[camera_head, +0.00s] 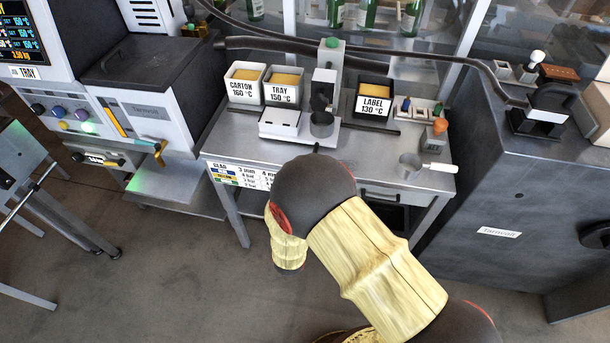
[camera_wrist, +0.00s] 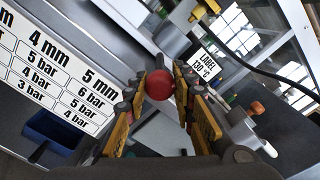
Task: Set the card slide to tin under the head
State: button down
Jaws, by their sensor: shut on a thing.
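My gripper (camera_wrist: 163,84) is shut on a red round knob (camera_wrist: 159,84) in the wrist view. The knob sits between the fingertips. What it is fixed to is mostly hidden by the fingers, so I cannot tell whether it belongs to the card slide. No marking "tin" is readable. In the head view my arm hides the gripper and the knob. A press-like head (camera_head: 325,88) on a pale column stands at the middle of the bench, above a dark round cup (camera_head: 321,125). A printed card (camera_head: 240,176) with mm and bar figures is on the bench front; it also shows in the wrist view (camera_wrist: 58,65).
The steel bench (camera_head: 370,148) holds bins marked CARTON (camera_head: 243,88), TRAY (camera_head: 281,90) and LABEL (camera_head: 372,102). A dark blue open box (camera_wrist: 60,130) is below the card in the wrist view. A dark cabinet (camera_head: 500,190) stands right.

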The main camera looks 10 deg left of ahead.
jog(key=shift+f, duration=0.15)
jog(key=c, duration=1.5)
grip_release()
jog(key=shift+s, duration=0.1)
jog(key=s, duration=0.8)
jog(key=s+a, duration=0.1)
jog(key=s, duration=0.3)
jog(key=shift+w, duration=0.1)
